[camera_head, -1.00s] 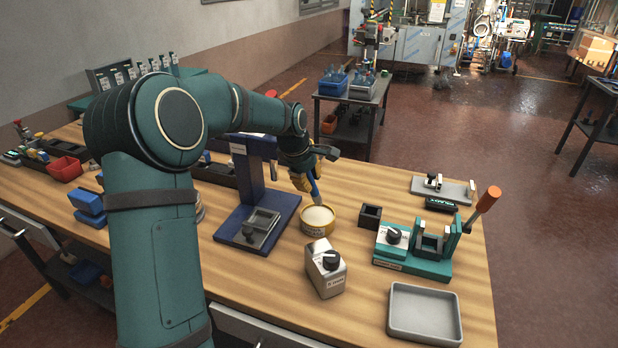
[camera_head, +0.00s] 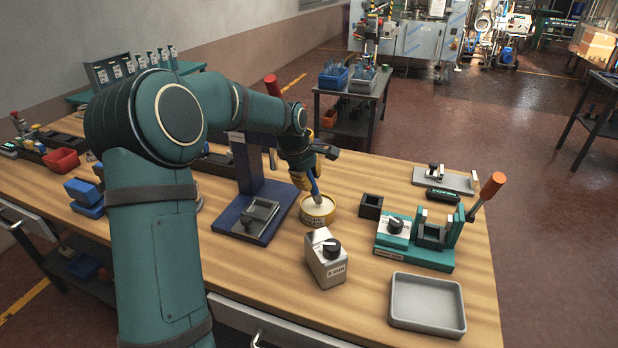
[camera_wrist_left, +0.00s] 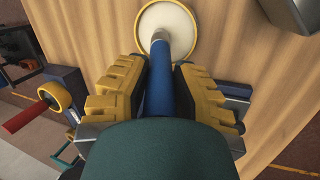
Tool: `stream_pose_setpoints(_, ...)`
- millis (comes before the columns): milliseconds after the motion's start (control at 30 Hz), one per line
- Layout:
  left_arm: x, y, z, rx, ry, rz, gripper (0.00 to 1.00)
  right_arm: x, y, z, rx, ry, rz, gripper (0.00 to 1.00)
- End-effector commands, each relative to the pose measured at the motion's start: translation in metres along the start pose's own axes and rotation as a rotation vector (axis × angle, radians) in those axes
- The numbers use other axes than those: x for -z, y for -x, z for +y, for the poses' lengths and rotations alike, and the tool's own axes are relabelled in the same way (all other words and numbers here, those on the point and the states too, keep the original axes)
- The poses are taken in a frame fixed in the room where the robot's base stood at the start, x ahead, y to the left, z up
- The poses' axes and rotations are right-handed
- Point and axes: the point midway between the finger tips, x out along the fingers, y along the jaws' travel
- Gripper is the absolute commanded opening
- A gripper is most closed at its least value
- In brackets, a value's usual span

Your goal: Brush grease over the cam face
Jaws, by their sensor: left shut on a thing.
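My left gripper (camera_head: 308,178) is shut on a blue-handled brush (camera_head: 314,187), held tilted with its tip down at a round yellow tin (camera_head: 319,211). The tin holds pale grease. In the left wrist view the yellow finger pads (camera_wrist_left: 160,95) flank the blue handle (camera_wrist_left: 159,92), and the brush's grey end reaches over the pale grease (camera_wrist_left: 167,25); I cannot tell how deep it sits. A green fixture (camera_head: 414,241) with a dark knob and an orange-handled lever stands to the right of the tin. I cannot make out which part is the cam face. My right gripper is not in view.
A blue stand (camera_head: 253,208) is left of the tin. A grey box with a black knob (camera_head: 325,259), a small black block (camera_head: 371,206) and an empty grey tray (camera_head: 427,322) stand nearby. A grey plate fixture (camera_head: 444,181) lies at the back right.

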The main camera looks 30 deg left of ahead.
Motion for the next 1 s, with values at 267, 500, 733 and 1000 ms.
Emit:
stream_pose_setpoints(267, 0.0002, -0.0016, -0.0005, 0.0, 0.0, 0.0, 0.0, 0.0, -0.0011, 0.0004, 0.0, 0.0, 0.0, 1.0)
stream_pose_setpoints(500, 0.0004, -0.0042, -0.0014, 0.0, 0.0, 0.0, 0.0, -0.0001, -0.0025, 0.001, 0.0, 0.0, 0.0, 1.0)
stream_pose_setpoints(733, 0.0005, -0.0066, -0.0022, 0.0, 0.0, 0.0, 0.0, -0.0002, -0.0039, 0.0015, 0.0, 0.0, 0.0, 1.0)
stream_pose_setpoints(1000, 0.0008, -0.0093, -0.0031, 0.0, 0.0, 0.0, 0.0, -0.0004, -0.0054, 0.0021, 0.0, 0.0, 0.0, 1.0)
